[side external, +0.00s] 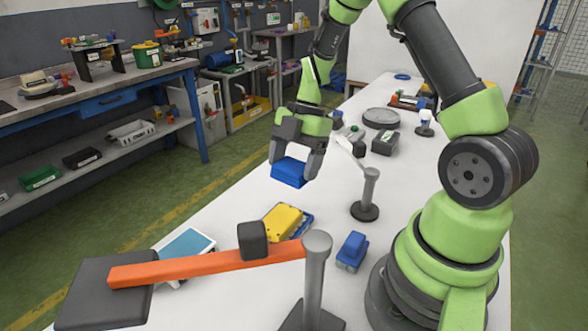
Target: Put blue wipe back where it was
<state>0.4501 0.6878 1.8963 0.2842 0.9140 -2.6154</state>
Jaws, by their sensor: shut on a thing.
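My gripper (294,168) hangs over the white table, pointing down, with its fingers shut on the blue wipe (288,173). The wipe looks like a plain blue block and seems to be above the table top, though the exact gap is hard to tell. Its upper part is partly hidden by the fingers. A second blue thing (352,251), with a stepped top, stands on the table near my base. A blue and white flat thing (186,243) lies at the front left, partly behind the orange rail.
A yellow block (283,221) lies on a blue tray (304,228) below the gripper. The orange rail (190,268) with a black block (252,240) spans the front. Grey posts (315,265) (369,190) stand up. A round grey turntable (381,118) is farther back.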

